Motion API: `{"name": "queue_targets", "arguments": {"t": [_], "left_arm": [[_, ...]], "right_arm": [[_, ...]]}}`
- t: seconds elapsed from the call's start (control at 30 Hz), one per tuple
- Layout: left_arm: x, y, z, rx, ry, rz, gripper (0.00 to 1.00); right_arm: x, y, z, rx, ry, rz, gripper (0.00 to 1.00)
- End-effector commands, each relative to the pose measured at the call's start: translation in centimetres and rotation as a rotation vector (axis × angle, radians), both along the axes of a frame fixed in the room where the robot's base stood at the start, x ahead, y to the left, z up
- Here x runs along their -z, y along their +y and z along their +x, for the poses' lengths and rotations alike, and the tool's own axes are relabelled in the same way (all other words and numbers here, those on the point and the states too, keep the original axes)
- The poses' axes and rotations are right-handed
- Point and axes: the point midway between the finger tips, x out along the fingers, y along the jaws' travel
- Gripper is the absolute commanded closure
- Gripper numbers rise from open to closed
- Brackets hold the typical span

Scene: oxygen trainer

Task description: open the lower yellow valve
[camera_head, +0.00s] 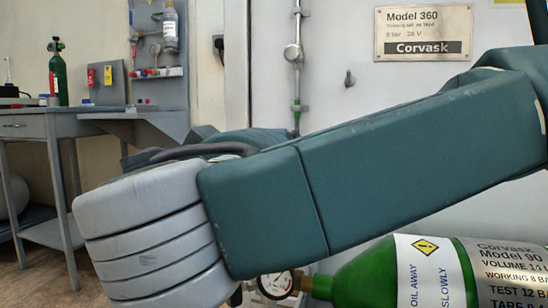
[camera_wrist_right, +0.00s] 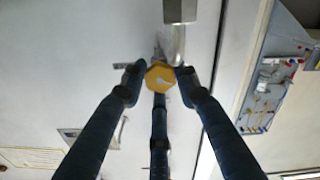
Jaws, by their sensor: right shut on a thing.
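The yellow valve (camera_wrist_right: 160,77) is a small yellow knob with a pale mark on its face, in the upper middle of the right wrist view. It sits at the end of a grey metal fitting (camera_wrist_right: 180,12) in front of a pale panel. My right gripper (camera_wrist_right: 160,84) has its dark fingers closed around the knob, one on each side and one below. In the head view my right arm crosses the picture from the right, and neither the knob nor my right gripper's fingers can be made out there. My left gripper is not in view.
A green gas cylinder (camera_head: 366,277) with a gauge (camera_head: 276,284) lies at the lower right, under my arm. A vertical pipe (camera_head: 297,90) runs up the panel behind. A grey workbench (camera_head: 30,128) with a green bottle (camera_head: 58,75) stands at the left.

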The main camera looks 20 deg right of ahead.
Motion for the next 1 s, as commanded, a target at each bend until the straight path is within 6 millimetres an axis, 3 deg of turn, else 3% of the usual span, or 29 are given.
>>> {"name": "queue_targets", "arguments": {"t": [0.5, 0.53, 0.6, 1.0], "left_arm": [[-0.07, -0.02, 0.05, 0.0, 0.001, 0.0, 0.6], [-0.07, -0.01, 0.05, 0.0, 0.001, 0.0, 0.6], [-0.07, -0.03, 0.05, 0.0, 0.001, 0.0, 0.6], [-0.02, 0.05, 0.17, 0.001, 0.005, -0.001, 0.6]], "right_arm": [[-0.61, 0.12, 0.08, -0.004, -0.004, -0.014, 0.96], [-0.61, 0.12, 0.08, -0.004, -0.004, -0.014, 0.64], [-0.54, 0.12, 0.09, -0.005, -0.003, -0.014, 0.51], [-0.36, 0.69, -0.72, -0.006, 0.001, -0.018, 0.51]]}}
